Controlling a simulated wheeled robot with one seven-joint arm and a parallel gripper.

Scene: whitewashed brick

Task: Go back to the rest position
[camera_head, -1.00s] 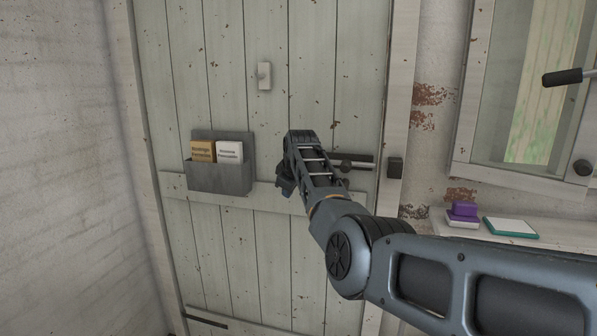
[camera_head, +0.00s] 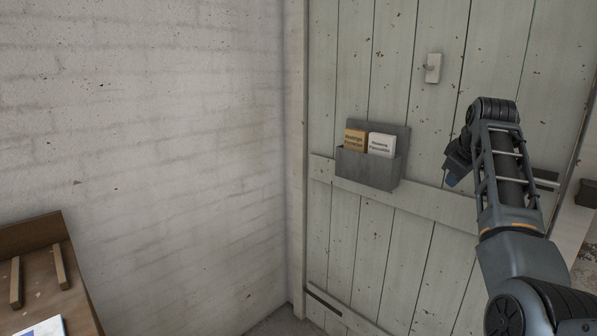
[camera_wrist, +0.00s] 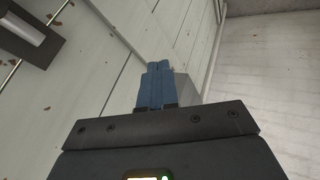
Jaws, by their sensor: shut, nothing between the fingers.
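My gripper (camera_head: 452,180) is at the right in the head view, in front of the pale green plank door (camera_head: 342,235). It is partly hidden behind my own wrist there. In the wrist view, the blue fingers of my gripper (camera_wrist: 157,80) are together with nothing between them. A grey holder (camera_head: 366,168) on the door, left of my gripper, holds a tan card (camera_head: 355,141) and a white card (camera_head: 381,146). My gripper is apart from the holder in the head view.
A small light switch-like plate (camera_head: 433,68) is on the door above the holder. A whitewashed brick wall (camera_head: 150,130) fills the left. A brown wooden tray or table (camera_head: 38,262) stands at the lower left. The floor (camera_head: 283,322) barely shows by the corner.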

